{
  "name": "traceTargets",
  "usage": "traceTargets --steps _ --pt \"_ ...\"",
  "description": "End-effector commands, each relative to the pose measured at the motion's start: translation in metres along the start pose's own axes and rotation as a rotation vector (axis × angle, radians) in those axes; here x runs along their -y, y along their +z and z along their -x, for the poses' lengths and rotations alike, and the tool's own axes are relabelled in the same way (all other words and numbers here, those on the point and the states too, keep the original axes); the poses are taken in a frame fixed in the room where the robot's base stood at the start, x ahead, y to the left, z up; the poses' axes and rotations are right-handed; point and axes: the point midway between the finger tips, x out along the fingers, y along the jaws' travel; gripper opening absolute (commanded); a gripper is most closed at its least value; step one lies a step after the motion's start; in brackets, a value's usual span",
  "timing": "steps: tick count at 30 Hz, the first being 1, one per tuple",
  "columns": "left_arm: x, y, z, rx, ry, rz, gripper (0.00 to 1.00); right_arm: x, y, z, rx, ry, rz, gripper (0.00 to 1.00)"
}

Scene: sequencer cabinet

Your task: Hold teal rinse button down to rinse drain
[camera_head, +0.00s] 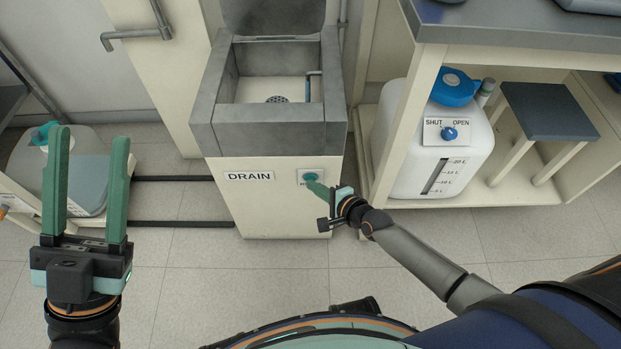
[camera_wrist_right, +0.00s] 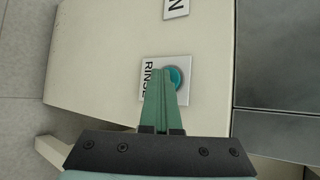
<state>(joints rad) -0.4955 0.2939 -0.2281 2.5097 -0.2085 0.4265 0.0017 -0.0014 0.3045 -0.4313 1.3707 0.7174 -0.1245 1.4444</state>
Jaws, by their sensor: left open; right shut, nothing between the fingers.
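The teal rinse button (camera_head: 310,177) sits on a small white plate on the front of the drain cabinet (camera_head: 270,205). In the right wrist view the button (camera_wrist_right: 177,76) shows beside the word RINSE, partly covered by my fingers. My right gripper (camera_head: 312,183) is shut and empty, its fingertips at the button's lower edge in the picture. I cannot tell whether they touch it or whether it is pressed. My left gripper (camera_head: 90,140) is open and empty at the left, well away from the cabinet. The grey drain basin (camera_head: 265,135) on top is open, with a round strainer inside.
A shelf unit at the right holds a white container (camera_head: 440,145) with a blue cap and a SHUT/OPEN knob. A grey-topped stool (camera_head: 548,110) stands beside it. A low shelf with another container (camera_head: 85,185) is behind my left gripper. The floor before the cabinet is clear.

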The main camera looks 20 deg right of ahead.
Motion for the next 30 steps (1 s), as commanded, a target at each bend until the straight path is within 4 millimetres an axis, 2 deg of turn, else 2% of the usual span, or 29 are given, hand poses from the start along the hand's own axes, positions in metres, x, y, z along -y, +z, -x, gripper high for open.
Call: traceTargets --steps 13,23,30 --pt "0.003 -0.006 -0.007 0.000 0.000 0.000 0.50 -0.007 0.008 0.011 0.000 0.000 -0.001 0.00" --pt "0.003 -0.006 -0.007 0.000 0.000 0.000 0.50 -0.009 0.009 0.012 0.000 0.000 0.000 0.00" --pt "0.007 -0.013 -0.015 0.000 0.000 0.000 0.50 -0.017 0.019 0.026 0.000 0.002 -0.001 0.00"
